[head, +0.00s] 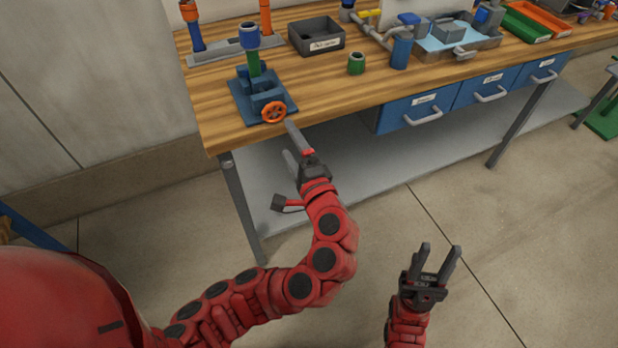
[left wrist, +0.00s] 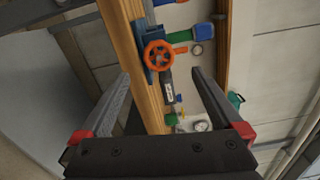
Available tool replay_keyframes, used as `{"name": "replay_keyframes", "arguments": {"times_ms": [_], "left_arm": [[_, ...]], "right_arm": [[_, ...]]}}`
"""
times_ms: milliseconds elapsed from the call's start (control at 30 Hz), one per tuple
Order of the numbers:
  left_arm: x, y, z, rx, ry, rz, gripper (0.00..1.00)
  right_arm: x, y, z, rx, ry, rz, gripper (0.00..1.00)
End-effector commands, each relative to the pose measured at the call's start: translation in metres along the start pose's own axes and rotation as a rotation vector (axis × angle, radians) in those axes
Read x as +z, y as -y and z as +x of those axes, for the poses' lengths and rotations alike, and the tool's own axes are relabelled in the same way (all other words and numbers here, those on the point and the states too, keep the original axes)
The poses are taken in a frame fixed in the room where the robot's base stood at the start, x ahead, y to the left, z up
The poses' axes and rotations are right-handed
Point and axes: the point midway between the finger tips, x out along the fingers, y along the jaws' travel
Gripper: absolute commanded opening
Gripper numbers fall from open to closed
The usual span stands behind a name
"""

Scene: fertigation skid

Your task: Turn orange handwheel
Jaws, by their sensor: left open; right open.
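The orange handwheel (head: 274,112) is on the front of a blue vise-like fixture (head: 254,96) at the near left edge of the wooden bench. A green and blue upright piece (head: 252,60) stands in the fixture. My left gripper (head: 288,140) is open and empty, just below and right of the handwheel, apart from it. In the left wrist view the handwheel (left wrist: 158,55) lies ahead, between the lines of the two open fingers (left wrist: 160,90). My right gripper (head: 442,252) is open and empty above the floor, far from the bench.
The wooden bench top (head: 215,105) has a front edge close to my left gripper. A dark tray (head: 316,36), a green cup (head: 356,63) and blue drawers (head: 415,109) are to the right. A grey lower shelf (head: 300,190) lies beneath. The floor around my right gripper is clear.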

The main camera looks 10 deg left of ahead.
Motion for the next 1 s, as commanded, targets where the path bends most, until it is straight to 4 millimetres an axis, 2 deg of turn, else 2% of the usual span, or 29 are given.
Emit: {"name": "replay_keyframes", "arguments": {"times_ms": [167, 533, 1000], "left_arm": [[0.000, -0.001, -0.014, 0.000, 0.000, 0.001, 1.00], [0.001, 0.001, -0.042, 0.000, 0.000, 0.002, 1.00], [0.001, 0.003, -0.078, 0.000, -0.001, -0.002, 1.00]], "right_arm": [[0.001, 0.000, -0.003, 0.000, 0.000, 0.000, 0.45], [-0.001, 0.000, 0.006, 0.000, 0.000, 0.000, 0.45], [-0.004, -0.001, 0.025, 0.000, 0.000, 0.000, 0.45]]}}
